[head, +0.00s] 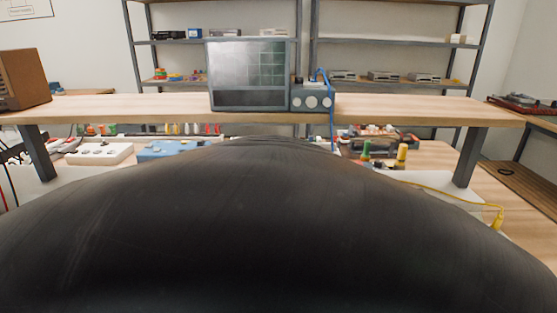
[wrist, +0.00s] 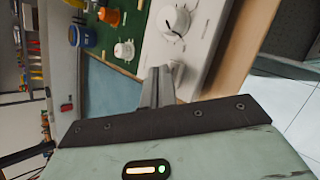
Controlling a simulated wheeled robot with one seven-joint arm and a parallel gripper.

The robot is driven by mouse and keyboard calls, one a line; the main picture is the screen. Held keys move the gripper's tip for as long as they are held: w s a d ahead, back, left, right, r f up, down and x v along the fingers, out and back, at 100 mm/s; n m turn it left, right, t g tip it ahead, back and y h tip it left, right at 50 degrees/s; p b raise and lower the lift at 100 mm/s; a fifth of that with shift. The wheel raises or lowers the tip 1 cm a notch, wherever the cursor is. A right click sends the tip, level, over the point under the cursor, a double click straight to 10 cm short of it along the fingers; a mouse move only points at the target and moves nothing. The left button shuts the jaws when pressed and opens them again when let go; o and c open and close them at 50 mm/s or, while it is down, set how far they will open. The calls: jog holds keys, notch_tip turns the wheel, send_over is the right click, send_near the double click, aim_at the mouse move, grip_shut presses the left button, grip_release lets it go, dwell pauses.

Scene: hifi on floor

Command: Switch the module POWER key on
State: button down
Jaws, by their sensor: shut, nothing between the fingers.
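My gripper (wrist: 160,78) is shut and empty in the wrist view, its fingertips over or close against the white module panel (wrist: 200,45). The panel carries a white round dial (wrist: 174,22). I cannot make out a POWER key or its position; the fingers hide part of the panel, and I cannot tell whether they touch it. In the head view my dark arm covers the middle of the bench and hides my gripper and what lies beneath.
Beside the panel lies a green board (wrist: 130,22) with an orange knob (wrist: 108,15), a white knob (wrist: 124,51) and a blue-capped part (wrist: 82,36). The head view shows a grey-screened instrument (head: 248,75) and a blue box (head: 312,99) on the raised shelf (head: 420,108).

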jog(key=shift+f, duration=0.1)
dwell(0.5)
jog(key=shift+f+b, duration=0.3)
jog(key=shift+f, duration=0.1)
jog(key=shift+r+p, duration=0.35)
jog(key=shift+r, duration=0.15)
jog(key=shift+r, duration=0.1)
jog(key=shift+r+p, duration=1.85)
jog(key=shift+r, duration=1.1)
jog(key=shift+s, duration=0.1)
